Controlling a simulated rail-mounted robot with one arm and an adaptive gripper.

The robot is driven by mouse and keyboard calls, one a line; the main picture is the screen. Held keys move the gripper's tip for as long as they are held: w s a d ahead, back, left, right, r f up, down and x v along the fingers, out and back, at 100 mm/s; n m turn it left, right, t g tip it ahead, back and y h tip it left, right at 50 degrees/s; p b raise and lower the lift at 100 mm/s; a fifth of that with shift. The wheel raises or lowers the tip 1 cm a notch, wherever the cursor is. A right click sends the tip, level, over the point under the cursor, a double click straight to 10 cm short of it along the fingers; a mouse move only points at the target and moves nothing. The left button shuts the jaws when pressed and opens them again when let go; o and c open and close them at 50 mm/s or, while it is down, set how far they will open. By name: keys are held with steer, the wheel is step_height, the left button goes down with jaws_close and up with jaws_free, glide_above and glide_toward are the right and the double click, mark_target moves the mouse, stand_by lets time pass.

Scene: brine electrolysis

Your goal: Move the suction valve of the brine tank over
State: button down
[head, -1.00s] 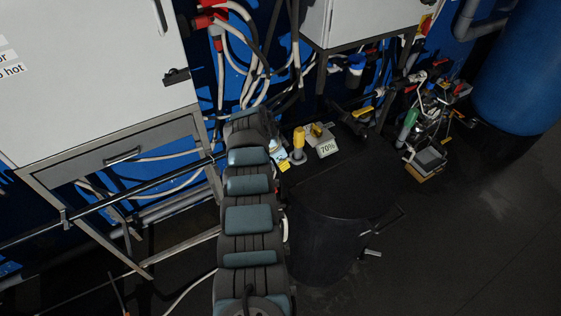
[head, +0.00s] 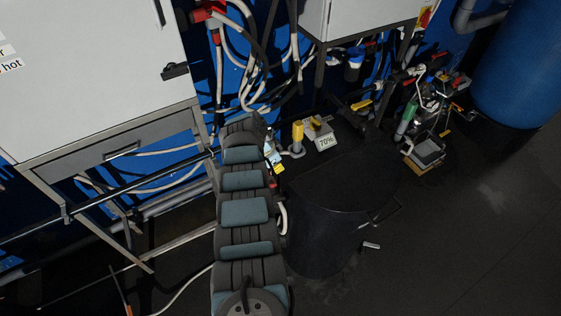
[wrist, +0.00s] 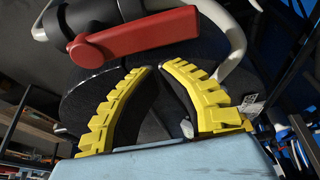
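A valve with a red lever (wrist: 135,37) on a black body crosses the top of the wrist view. My gripper (wrist: 157,69), with yellow ribbed fingers, points toward it from below. Its fingertips nearly meet, and I see nothing held between them. The lever appears beyond the tips, apart from them. A dark round surface and a curved grey pipe (wrist: 235,45) lie behind the fingers. In the head view my gripper is hidden behind my arm. A black drum (head: 325,220) stands right of the arm; I cannot tell whether it is the brine tank.
A yellow-topped fitting (head: 298,135) and a "70%" label (head: 326,142) are behind the drum. A white cabinet (head: 90,80) on a metal frame stands left, with hoses beside it. A blue tank (head: 520,75) and clutter stand right. The floor at lower right is clear.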

steer(key=shift+s+a, duration=0.3)
steer(key=shift+a, duration=0.2)
steer(key=shift+a, duration=0.15)
steer(key=shift+n+p, duration=0.3)
steer(key=shift+p, duration=0.05)
